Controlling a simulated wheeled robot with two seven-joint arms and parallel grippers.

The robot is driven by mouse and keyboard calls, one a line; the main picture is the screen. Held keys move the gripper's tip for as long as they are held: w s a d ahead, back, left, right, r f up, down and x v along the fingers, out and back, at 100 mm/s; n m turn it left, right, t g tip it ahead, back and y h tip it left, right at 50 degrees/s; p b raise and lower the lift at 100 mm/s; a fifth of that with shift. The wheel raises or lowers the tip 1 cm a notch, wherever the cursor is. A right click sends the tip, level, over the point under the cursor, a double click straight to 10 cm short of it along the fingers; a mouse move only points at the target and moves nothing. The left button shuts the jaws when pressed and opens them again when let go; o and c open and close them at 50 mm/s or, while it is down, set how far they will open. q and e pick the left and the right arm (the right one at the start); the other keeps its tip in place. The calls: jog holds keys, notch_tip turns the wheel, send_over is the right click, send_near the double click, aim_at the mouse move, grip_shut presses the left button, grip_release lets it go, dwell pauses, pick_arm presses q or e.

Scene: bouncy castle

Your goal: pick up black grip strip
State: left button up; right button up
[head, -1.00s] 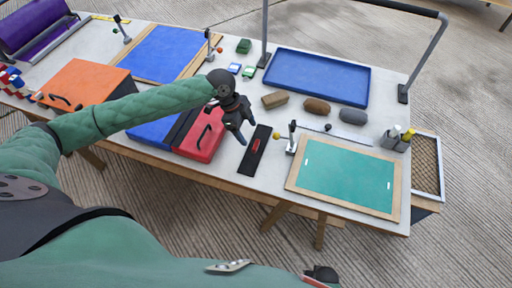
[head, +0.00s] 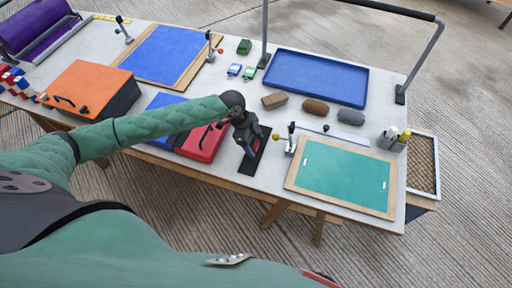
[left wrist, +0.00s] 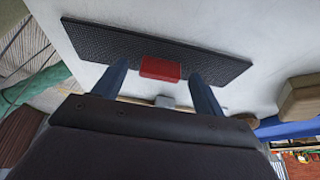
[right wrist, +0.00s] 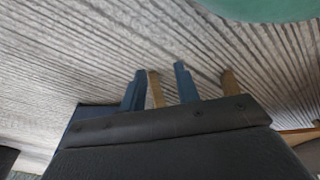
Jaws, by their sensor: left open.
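The black grip strip (head: 249,167) lies on the white table between the red case and the green board. In the left wrist view it is a flat, textured strip (left wrist: 100,42) with a red block (left wrist: 160,68) at its middle. My left gripper (head: 251,148) is over the strip, hiding much of it in the head view. In the left wrist view its two fingers (left wrist: 158,72) are apart, one on each side of the red block, holding nothing. My right gripper (right wrist: 161,76) is away from the table top, its fingers apart and empty over the floor.
A red case (head: 203,143) stands just left of the strip. A small clamp stand (head: 290,140) and a green framed board (head: 345,177) are to its right. Brown blocks (head: 315,107) and a blue tray (head: 318,78) lie behind.

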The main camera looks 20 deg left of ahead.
pick_arm(q)
jog(key=shift+c, duration=0.2)
jog(key=c, duration=1)
jog(key=shift+c, duration=0.2)
